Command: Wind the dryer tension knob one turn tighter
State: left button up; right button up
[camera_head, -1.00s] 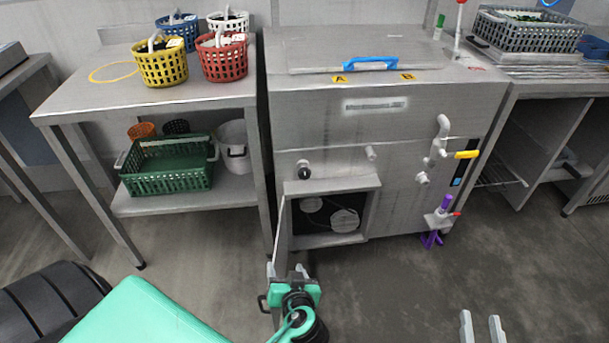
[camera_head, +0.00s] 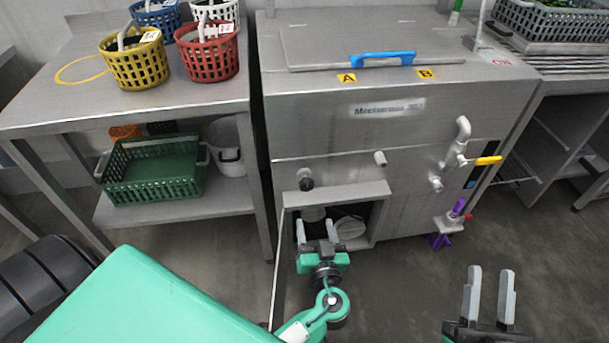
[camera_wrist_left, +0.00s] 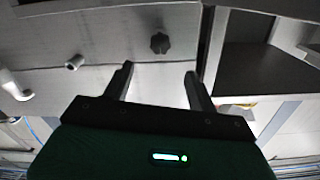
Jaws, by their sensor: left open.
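The tension knob (camera_head: 306,184) is a small dark knob on the steel machine's front (camera_head: 325,131), just above the open compartment. In the left wrist view it is a black, lobed knob (camera_wrist_left: 160,43) beyond the fingertips. My left gripper (camera_head: 316,222) is open and empty, in front of the compartment and below the knob in the head view, apart from it. The wrist view shows its two dark fingers (camera_wrist_left: 158,72) spread with nothing between them. My right gripper (camera_head: 490,270) is open and empty at the lower right, over the floor.
The compartment (camera_head: 350,215) has round wheels inside and its door (camera_head: 280,265) swung open at left. A table (camera_head: 120,108) with baskets stands left, with a green crate (camera_head: 153,170) underneath.

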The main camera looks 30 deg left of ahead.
aim_at(307, 188)
pick_arm(q)
jog(key=x, duration=1.3)
jog(key=shift+w+a+r, duration=0.1)
jog(key=shift+w+a, duration=0.1)
jog(key=c, duration=1)
